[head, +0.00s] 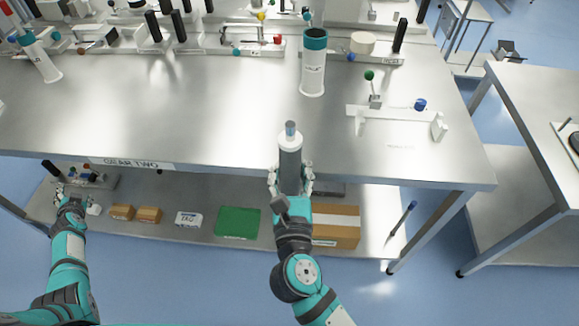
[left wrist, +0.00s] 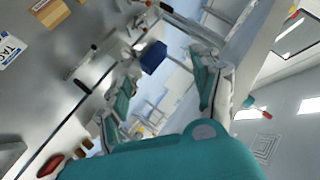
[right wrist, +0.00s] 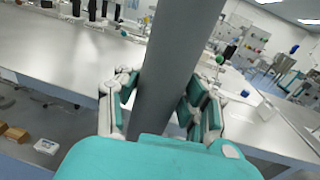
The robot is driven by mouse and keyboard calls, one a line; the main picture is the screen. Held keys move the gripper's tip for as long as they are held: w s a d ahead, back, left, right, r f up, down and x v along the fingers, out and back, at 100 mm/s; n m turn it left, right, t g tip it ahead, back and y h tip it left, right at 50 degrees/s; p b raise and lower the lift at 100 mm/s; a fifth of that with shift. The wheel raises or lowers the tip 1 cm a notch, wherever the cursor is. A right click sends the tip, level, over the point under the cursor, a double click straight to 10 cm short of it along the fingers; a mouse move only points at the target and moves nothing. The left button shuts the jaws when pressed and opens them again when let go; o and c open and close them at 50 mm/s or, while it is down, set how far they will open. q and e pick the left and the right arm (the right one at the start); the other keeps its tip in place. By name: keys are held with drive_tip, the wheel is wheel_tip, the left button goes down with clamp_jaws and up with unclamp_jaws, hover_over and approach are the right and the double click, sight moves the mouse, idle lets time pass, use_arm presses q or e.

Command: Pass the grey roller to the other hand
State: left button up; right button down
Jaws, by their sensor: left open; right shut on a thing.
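The grey roller (head: 290,165) stands upright in my right gripper (head: 290,188), in front of the table's near edge. It has a white collar and a small blue-grey tip at its upper end. In the right wrist view the grey roller (right wrist: 168,80) fills the space between the two fingers of my right gripper (right wrist: 165,105), which are shut on it. My left gripper (head: 70,198) is low at the far left, near the lower shelf, well apart from the roller. In the left wrist view the left gripper (left wrist: 165,95) has its fingers spread with nothing between them.
The steel table (head: 220,110) carries a white cylinder with a teal top (head: 313,65), a white bracket fixture (head: 380,112) and tools along the back. Its front middle is clear. The lower shelf (head: 270,195) holds boxes and a green mat (head: 238,222). Another table (head: 530,120) stands right.

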drive_tip(key=shift+r, duration=0.1)
use_arm(q)
drive_tip(key=s+d+f+g+h, duration=0.1)
drive_tip(key=s+d+f+h, duration=0.1)
drive_tip(key=s+d+f, duration=0.45)
drive_tip(key=s+d+f+m+g+h, duration=0.15)
drive_tip(key=s+d+f, duration=0.25)
drive_tip(key=d+f, duration=0.55)
drive_tip(key=s+d+f+g+h, duration=0.2)
drive_tip(key=s+d+f, duration=0.3)
drive_tip(key=d+f, duration=0.35)
drive_tip(key=s+d+f+g+h, duration=0.1)
drive_tip(key=s+d+f+g, duration=0.1)
drive_tip(key=s+d, duration=0.9)
drive_tip(key=s+d+f+g+h, duration=0.2)
drive_tip(key=s+d+f, duration=0.3)
drive_tip(key=s+d, duration=0.6)
drive_tip(key=shift+s+d+f, duration=0.25)
drive_tip(key=shift+s, duration=0.9)
